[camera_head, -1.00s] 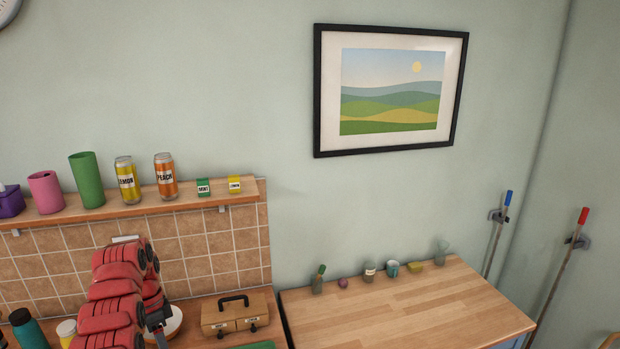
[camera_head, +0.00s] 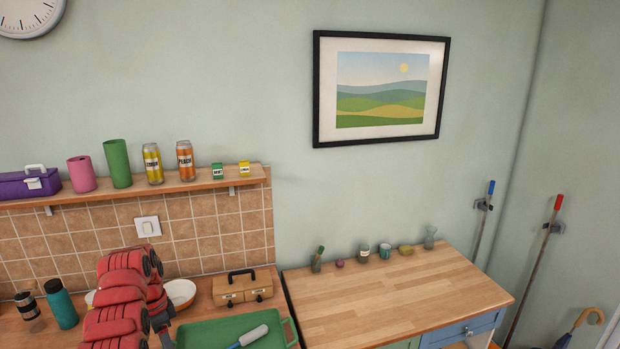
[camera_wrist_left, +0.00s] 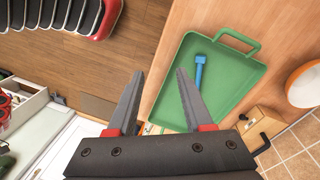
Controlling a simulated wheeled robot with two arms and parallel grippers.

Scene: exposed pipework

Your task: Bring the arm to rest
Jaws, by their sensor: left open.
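My left arm (camera_head: 122,300), red with dark joints, rises from the bottom left of the head view in front of the tiled wall. My left gripper (camera_wrist_left: 160,85) shows in the left wrist view with its two grey fingers spread and nothing between them. It is above the counter's front edge, with the green tray beyond the fingers. In the head view the arm's own links hide most of the gripper. My right arm and gripper are in neither current view.
The green tray (camera_head: 197,338) holds a blue-handled tool (camera_head: 254,335). A wooden box (camera_head: 243,290), white bowl (camera_head: 181,292) and teal bottle (camera_head: 61,305) stand near the arm. A shelf (camera_head: 110,188) with cans is above. The wooden worktop's (camera_head: 400,298) middle is clear.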

